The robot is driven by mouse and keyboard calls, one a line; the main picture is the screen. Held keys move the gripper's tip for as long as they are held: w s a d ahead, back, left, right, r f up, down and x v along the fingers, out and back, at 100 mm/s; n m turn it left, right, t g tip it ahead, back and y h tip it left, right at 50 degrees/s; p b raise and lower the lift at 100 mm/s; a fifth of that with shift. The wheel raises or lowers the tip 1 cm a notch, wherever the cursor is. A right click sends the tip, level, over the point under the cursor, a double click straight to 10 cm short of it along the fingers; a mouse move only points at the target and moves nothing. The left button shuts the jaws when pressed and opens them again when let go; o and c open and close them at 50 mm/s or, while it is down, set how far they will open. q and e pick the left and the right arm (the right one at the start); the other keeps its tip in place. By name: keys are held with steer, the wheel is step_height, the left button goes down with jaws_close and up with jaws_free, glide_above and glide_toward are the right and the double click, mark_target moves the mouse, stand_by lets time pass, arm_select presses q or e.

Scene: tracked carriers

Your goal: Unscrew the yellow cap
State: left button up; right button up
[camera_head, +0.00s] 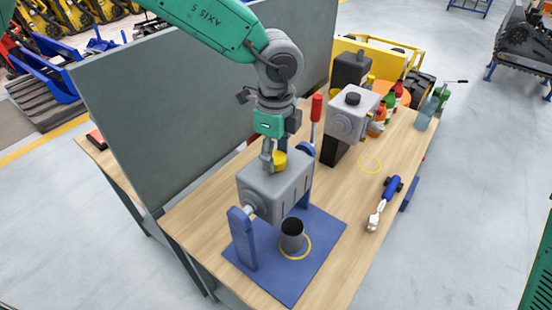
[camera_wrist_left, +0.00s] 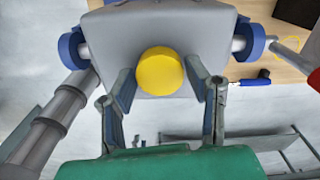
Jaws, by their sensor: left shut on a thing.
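The yellow cap (camera_head: 280,159) sits on top of a grey box-shaped tank (camera_head: 275,190), which is held between blue uprights (camera_head: 243,240) on a blue base plate. My left gripper (camera_head: 273,158) reaches down from above and is shut on the cap. In the left wrist view the round yellow cap (camera_wrist_left: 160,72) lies between the two fingers, on the tank's grey face (camera_wrist_left: 110,40). The exact finger contact is hard to see there. My right gripper is not in view.
A dark grey cup (camera_head: 291,240) stands on the blue base plate by a yellow ring. A red-handled lever (camera_head: 316,108) rises beside the tank. A second grey unit (camera_head: 350,115), bottles (camera_head: 425,110) and a blue-handled tool (camera_head: 383,203) are on the wooden table. A grey panel stands behind.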

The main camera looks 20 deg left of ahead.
arm_select(q)
steer(key=n, duration=0.6)
steer(key=shift+r+n, duration=0.15)
steer(key=shift+n, duration=0.95)
steer(key=shift+c, duration=0.5)
steer(key=shift+r, duration=0.25)
steer(key=shift+r, duration=1.2)
